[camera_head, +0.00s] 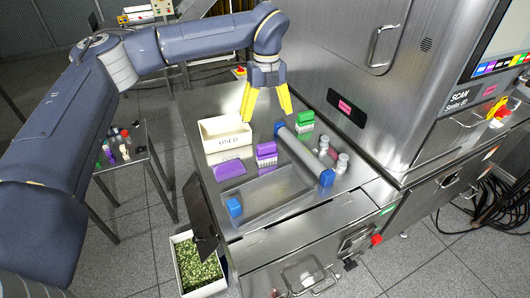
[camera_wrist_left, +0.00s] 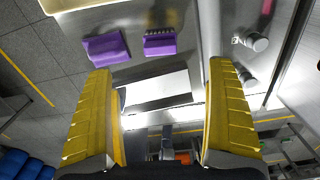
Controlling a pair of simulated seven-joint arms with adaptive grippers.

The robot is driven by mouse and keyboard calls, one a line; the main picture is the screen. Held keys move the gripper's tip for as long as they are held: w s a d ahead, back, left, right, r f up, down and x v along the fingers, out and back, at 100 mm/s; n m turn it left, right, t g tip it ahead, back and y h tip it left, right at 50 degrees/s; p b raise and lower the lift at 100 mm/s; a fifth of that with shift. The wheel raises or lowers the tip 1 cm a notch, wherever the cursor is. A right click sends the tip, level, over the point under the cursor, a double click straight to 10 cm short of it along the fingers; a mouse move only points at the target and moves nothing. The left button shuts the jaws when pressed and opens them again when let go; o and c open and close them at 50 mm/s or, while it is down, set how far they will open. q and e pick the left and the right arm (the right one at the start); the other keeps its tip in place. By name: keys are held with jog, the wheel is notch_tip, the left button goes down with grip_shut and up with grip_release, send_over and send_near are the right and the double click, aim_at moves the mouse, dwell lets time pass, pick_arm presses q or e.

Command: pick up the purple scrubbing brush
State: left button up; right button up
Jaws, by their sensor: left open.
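The purple scrubbing brush (camera_head: 266,149) has pale bristles and lies on the steel table, right of a flat purple piece (camera_head: 229,168). It also shows in the left wrist view (camera_wrist_left: 160,45), near the top, between and beyond the fingertips. My left gripper (camera_head: 267,113) has yellow fingers spread apart with nothing between them. It hangs above the table, behind the brush in the head view. Its fingers also show in the left wrist view (camera_wrist_left: 160,68). My right gripper is not in view.
A cream bin marked USED (camera_head: 225,134) stands left of the brush. A grey roller with blue ends (camera_head: 304,156) lies close on its right. A green brush (camera_head: 305,119) and several grey bottles (camera_head: 342,163) are farther right. A shallow metal tray (camera_head: 265,192) is in front.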

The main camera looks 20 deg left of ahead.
aim_at(266, 153)
pick_arm(q)
notch_tip(266, 153, down, 16)
jog(key=shift+s+f, duration=0.1)
dwell(0.8)
jog(key=c, duration=1.3)
